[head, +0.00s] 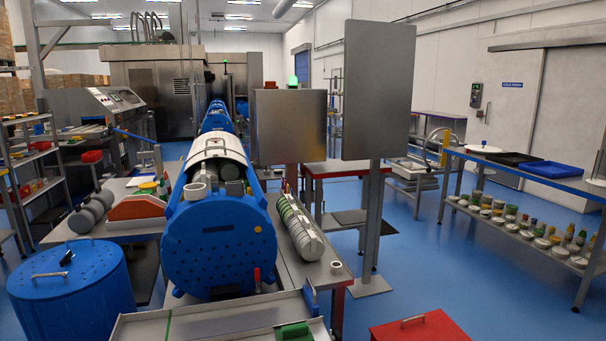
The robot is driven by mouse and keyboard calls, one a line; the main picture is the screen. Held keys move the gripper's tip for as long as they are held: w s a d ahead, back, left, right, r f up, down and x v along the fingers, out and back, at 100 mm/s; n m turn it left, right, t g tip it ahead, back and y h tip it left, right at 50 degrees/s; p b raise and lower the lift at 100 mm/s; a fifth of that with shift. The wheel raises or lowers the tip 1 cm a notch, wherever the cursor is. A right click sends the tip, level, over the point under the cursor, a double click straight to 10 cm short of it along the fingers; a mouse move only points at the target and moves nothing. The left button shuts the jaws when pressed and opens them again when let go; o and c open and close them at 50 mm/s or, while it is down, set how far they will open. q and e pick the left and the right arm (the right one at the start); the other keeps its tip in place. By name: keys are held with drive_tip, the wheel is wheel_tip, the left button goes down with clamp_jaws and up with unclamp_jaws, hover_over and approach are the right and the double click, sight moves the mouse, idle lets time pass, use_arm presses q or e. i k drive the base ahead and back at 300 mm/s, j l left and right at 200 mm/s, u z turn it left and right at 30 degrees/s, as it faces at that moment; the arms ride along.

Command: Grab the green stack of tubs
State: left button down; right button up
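A long stack of round tubs (299,226) lies on its side on a metal table to the right of the large blue cylinder. It looks grey-green, with greener bands toward its far end and a pale near end. Another stack of tubs (92,212), dark grey, lies on a table to the left of the blue cylinder. Neither of my grippers shows in the head view.
A blue perforated cylinder (218,240) stands between the stacks. A blue drum (70,290) is at front left and a red lidded box (420,328) at front right. Upright grey panels (377,90) stand behind the right stack. Blue floor (430,260) is open to the right.

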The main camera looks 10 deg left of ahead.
sight(287, 207)
drive_tip(key=i+j+u, duration=0.3)
drive_tip(key=i, duration=0.25)
drive_tip(key=i+j+u, duration=0.2)
drive_tip(key=i+u, duration=0.15)
drive_tip(key=i, duration=0.2)
drive_tip(key=i+u, duration=0.3)
drive_tip(key=i, duration=0.25)
